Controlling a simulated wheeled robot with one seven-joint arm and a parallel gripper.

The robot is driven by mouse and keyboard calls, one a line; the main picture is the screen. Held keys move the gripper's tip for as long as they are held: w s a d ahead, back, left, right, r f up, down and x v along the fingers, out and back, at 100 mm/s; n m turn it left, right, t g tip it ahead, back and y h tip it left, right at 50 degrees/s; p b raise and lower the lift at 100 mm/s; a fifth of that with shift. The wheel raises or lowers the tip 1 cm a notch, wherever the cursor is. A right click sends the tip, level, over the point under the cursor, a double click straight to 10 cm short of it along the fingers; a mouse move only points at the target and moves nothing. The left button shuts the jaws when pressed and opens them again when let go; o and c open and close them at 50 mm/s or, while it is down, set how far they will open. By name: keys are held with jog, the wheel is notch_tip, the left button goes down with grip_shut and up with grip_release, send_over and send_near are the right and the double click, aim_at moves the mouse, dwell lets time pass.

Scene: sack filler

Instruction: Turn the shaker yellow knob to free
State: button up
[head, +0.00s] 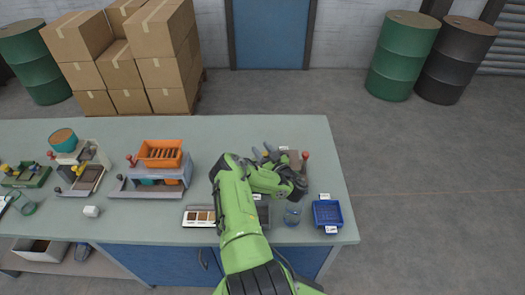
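My green arm reaches over the bench in the head view. My gripper (267,151) is at the middle right of the bench, with its grey fingers pointing away from me. The fingers are small and partly covered by my wrist, so I cannot tell whether they are open or hold something. A small yellow spot (265,155) shows close by the fingers; I cannot tell whether they touch it. A brownish device (294,157) with a red knob (306,155) stands just right of the fingers, partly hidden by my arm.
An orange sieve-like tray unit (160,153) stands left of my arm on the bench (110,133). Other devices with yellow and red knobs (80,169) stand farther left. A blue tray (327,213) and a small cup (292,215) are at the front right.

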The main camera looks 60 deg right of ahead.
jog(key=shift+o, duration=0.9)
jog(key=shift+f, duration=0.1)
notch_tip(320, 180, up, 10)
jog(key=shift+p, duration=0.35)
jog(key=shift+c, duration=0.3)
